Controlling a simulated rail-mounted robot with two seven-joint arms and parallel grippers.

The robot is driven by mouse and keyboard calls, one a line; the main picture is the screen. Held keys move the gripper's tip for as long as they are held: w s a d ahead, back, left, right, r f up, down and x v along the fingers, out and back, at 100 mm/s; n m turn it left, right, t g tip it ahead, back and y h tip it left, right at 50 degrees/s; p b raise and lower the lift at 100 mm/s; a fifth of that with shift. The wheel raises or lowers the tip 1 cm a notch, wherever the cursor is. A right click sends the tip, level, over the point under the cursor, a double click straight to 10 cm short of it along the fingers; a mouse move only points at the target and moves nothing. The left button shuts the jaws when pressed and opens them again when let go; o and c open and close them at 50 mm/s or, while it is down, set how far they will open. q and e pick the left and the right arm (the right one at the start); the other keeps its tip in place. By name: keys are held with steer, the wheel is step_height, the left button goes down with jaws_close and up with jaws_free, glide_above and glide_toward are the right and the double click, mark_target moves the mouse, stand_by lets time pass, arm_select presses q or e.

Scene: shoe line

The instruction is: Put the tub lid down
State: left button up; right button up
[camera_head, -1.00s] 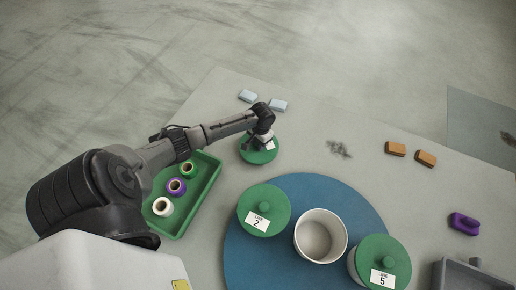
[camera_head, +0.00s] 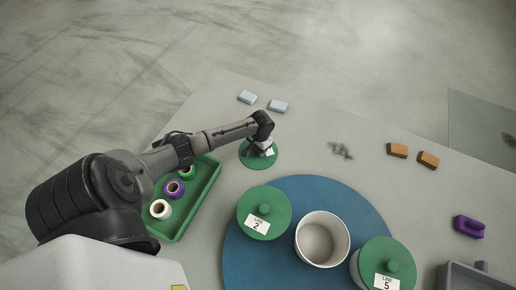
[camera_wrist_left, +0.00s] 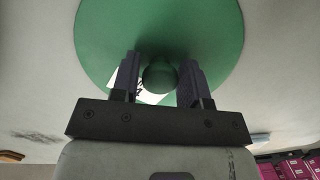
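The green tub lid (camera_head: 246,159) is round with a centre knob and a white label, over bare grey table beyond the blue disc. My left gripper (camera_head: 262,148) is above it. In the left wrist view the lid (camera_wrist_left: 215,35) fills the top, and the fingers of my left gripper (camera_wrist_left: 158,78) close in on both sides of its knob. Whether the lid touches the table or hangs just above it, I cannot tell. An open white tub (camera_head: 338,252) stands uncovered on the disc. My right gripper is out of view.
The blue disc (camera_head: 238,262) also bears lidded tubs labelled 2 (camera_head: 272,202) and 5 (camera_head: 375,250). A green tray (camera_head: 203,190) with spools lies left of the lid. Pale blue blocks (camera_head: 247,97) lie behind it, orange blocks (camera_head: 398,150) and a purple item (camera_head: 468,227) to the right.

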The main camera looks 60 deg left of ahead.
arm_select(q)
steer(key=o, duration=0.3)
steer(key=r+p, duration=0.1)
steer(key=r, duration=0.3)
steer(key=w+r+p, duration=0.1)
steer(key=r, duration=0.3)
steer(key=r+p, duration=0.2)
steer(key=r, duration=0.2)
steer(key=shift+w+a+r, duration=0.15)
steer(key=shift+w+a, duration=0.05)
steer(key=shift+a, duration=0.05)
stand_by(0.4)
